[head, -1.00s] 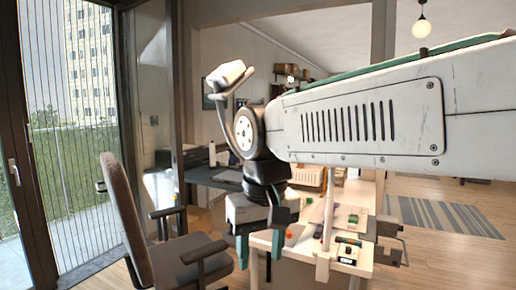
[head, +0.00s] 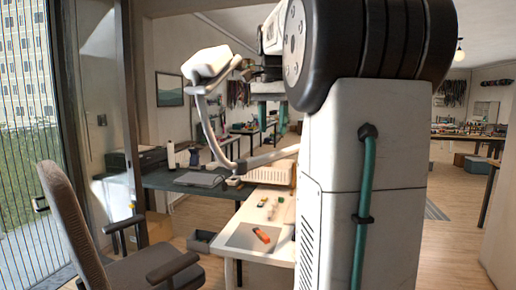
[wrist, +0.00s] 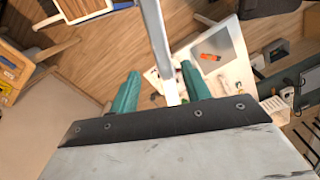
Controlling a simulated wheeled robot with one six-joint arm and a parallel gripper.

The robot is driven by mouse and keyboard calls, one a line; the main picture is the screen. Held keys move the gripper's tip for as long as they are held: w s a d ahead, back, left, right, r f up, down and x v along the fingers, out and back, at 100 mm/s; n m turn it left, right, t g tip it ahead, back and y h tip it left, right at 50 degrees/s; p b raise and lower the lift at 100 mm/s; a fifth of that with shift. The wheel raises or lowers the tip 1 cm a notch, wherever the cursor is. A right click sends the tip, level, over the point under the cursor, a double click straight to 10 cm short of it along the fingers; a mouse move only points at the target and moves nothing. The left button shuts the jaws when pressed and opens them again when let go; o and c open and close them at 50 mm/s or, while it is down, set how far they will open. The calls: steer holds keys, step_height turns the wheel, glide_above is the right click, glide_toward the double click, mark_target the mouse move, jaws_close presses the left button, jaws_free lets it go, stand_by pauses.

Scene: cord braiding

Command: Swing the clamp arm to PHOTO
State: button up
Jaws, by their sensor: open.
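A pale slim bar (head: 272,158) reaches left from behind my arm above the white table (head: 227,243); it looks like the clamp arm, though its post and pivot are hidden. A small block shows near its left end. My gripper (head: 268,108) has two teal fingers pointing down, apart, and appears higher than the bar in the head view. In the wrist view, a pale bar (wrist: 158,45) runs from the top edge down between the teal fingers (wrist: 160,88); I cannot tell whether it touches them. No PHOTO mark is legible.
A dark desk with a laptop (head: 199,179) stands behind, left. An office chair (head: 85,235) is at the front left. My upright arm link hides the table's right side.

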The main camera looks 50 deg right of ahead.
mark_target(270, 154)
steer(key=f, duration=0.7)
steer(key=shift+w+a, duration=0.15)
steer(key=shift+a, duration=0.15)
jaws_close()
